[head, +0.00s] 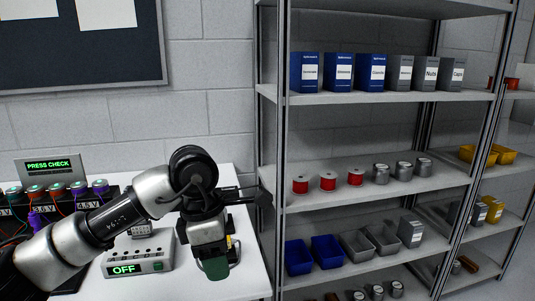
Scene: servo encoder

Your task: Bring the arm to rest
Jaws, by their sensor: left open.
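My left arm comes in from the lower left and bends at a black wrist joint over the white table (245,268). A grey box (145,265) with a green OFF display stands on the table beside the wrist, partly covered by the arm. My right gripper is not in view.
A metal shelf rack (380,186) stands close to the right of the gripper, holding boxes, red spools, tins and bins. A PRESS CHECK display (48,166) and a dark rack (102,200) with voltage labels are at the left. The table's right front corner is bare.

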